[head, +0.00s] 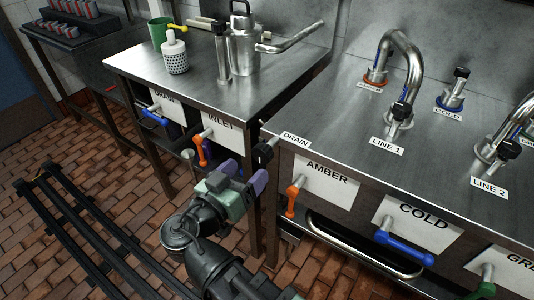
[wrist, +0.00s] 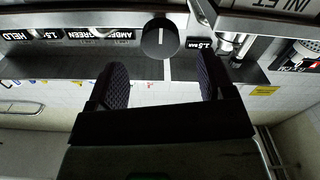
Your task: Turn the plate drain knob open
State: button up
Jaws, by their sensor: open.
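A black knob (head: 265,152) sticks out from the front left corner of the right steel bench, beside a small DRAIN label (head: 296,138). In the wrist view a round black knob (wrist: 162,40) with a white line across its face shows at the top middle. My gripper (head: 245,175) is open and empty, its purple fingers just below and in front of the knob in the head view. In the wrist view my gripper (wrist: 164,82) has its two fingers spread, with the knob above the gap between them. I see no contact with the knob.
A white DRAIN plate with a blue lever (head: 154,118) and an INLET plate with an orange lever (head: 200,150) are on the left bench. An orange lever (head: 292,200) and a blue lever (head: 404,250) sit on the right bench front. A curved rail (head: 365,252) runs below.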

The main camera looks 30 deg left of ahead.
aim_at(260, 158)
jog(key=w, duration=0.8)
jog(key=shift+w+d, duration=0.2)
jog(key=shift+d, duration=0.05)
